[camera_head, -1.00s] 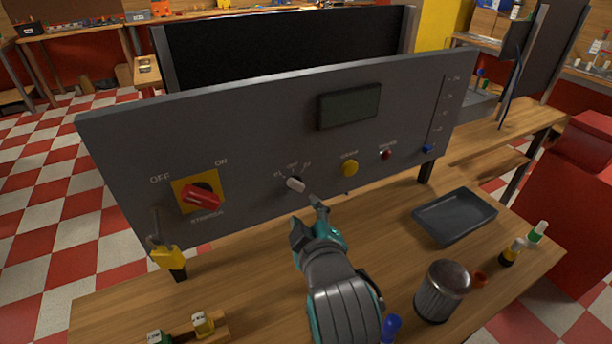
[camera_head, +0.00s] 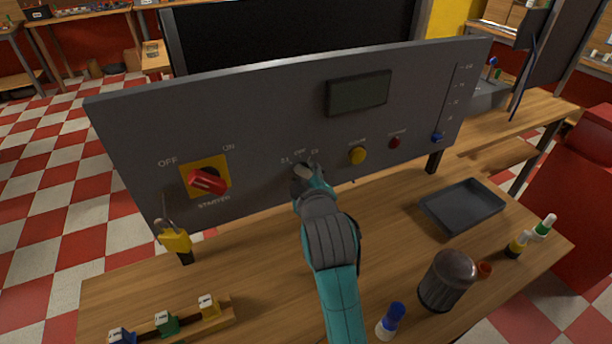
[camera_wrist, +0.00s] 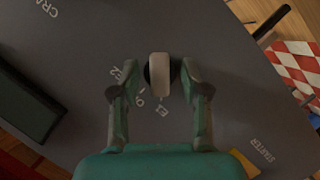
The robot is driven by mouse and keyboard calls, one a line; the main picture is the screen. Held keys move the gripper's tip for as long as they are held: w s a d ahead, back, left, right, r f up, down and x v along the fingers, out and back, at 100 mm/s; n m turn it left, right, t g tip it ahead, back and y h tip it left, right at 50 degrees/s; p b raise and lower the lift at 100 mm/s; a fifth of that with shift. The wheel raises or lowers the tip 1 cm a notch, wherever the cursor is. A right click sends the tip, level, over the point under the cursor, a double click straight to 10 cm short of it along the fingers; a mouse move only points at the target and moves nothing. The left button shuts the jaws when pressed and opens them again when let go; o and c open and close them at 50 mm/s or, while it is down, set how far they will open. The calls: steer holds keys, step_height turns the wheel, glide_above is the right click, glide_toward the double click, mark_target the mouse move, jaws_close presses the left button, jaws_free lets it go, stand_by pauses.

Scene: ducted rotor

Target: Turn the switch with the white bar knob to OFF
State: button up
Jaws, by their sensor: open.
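The white bar knob (camera_wrist: 159,76) sits on a dark round base on the grey panel. In the wrist view its bar points at the E1 mark, with the OFF mark and the E2 mark round to the left. My gripper (camera_wrist: 157,70) is open, with one finger on each side of the knob. The left finger stands clear of the bar; the right fingertip is very close to the base, and I cannot tell whether it touches. In the head view my gripper (camera_head: 304,174) is at the panel and hides most of the knob.
The panel (camera_head: 265,115) also carries a red STARTER switch (camera_head: 207,181) on a yellow plate, a yellow button (camera_head: 357,155), a red button (camera_head: 394,142) and a blue slider (camera_head: 437,137). A grey tray (camera_head: 462,206) and a metal canister (camera_head: 446,281) stand on the bench at right.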

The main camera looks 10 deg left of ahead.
jaws_close()
stand_by(0.3)
steer(key=m+g, duration=0.1)
steer(key=m, duration=0.1)
steer(key=shift+d+m+y, duration=0.1)
steer(key=shift+m+y, duration=0.2)
steer(key=shift+y, duration=0.1)
steer(key=shift+m+g+y, duration=0.9)
steer(key=shift+m+y, duration=0.1)
steer(key=shift+m, duration=0.7)
